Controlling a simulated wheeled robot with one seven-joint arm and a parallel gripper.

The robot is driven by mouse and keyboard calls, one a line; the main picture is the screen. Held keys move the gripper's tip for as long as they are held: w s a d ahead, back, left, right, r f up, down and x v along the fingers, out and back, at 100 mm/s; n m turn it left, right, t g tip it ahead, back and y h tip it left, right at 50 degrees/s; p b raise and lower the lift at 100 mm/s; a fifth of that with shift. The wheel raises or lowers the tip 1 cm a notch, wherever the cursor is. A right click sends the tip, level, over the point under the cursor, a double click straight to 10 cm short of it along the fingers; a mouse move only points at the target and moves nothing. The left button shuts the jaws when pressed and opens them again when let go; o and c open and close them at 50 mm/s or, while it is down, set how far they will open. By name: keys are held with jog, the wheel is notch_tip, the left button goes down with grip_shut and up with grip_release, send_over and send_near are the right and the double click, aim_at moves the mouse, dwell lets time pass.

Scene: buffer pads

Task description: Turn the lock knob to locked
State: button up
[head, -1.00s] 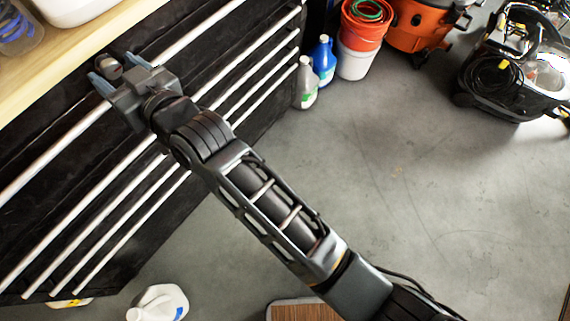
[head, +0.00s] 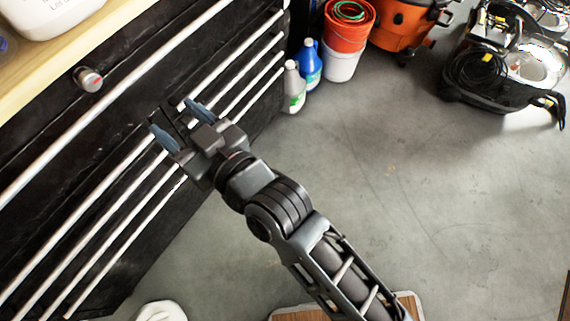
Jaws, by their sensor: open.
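The lock knob (head: 88,79) is a small round silver-grey knob on the upper front of the black drawer cabinet (head: 100,128), just under the wooden top. It is in plain view, with a small reddish mark on its face. I cannot tell from here which way it is turned. My gripper (head: 172,120) is open and empty, with its two blue-grey fingers spread. It is below and right of the knob, in front of the drawer handles, and apart from the knob.
Long silver bar handles (head: 130,72) run across the cabinet front. A wooden worktop (head: 72,58) holds a white container (head: 50,15). Bottles (head: 309,66), a red bucket (head: 349,24) and an orange vacuum (head: 398,27) stand beyond the cabinet. The grey floor (head: 430,210) at right is mostly clear.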

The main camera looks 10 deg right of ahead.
jog(key=s+d+f+m+t+h, duration=0.1)
jog(key=s+d, duration=0.3)
jog(key=d, duration=0.4)
jog(key=s+d+f+m+t+h, duration=0.1)
jog(key=s+d+f+m+h, duration=0.1)
jog(key=d, duration=0.5)
jog(key=shift+s+d+f+m+h, duration=0.4)
jog(key=shift+s+f+h, duration=0.35)
jog(key=shift+s, duration=0.1)
jog(key=shift+d, duration=0.1)
jog(key=s+d+r+m+h+p, duration=0.1)
jog(key=s+d+r+m+h, duration=0.1)
jog(key=s+d, duration=0.7)
jog(key=s+d+r+m+h, duration=0.2)
jog(key=s+d+r+h, duration=0.3)
jog(key=s+d, duration=0.4)
jog(key=v, duration=0.4)
jog(key=shift+d+p, duration=0.3)
jog(key=shift+p, duration=0.05)
jog(key=shift+w, duration=0.1)
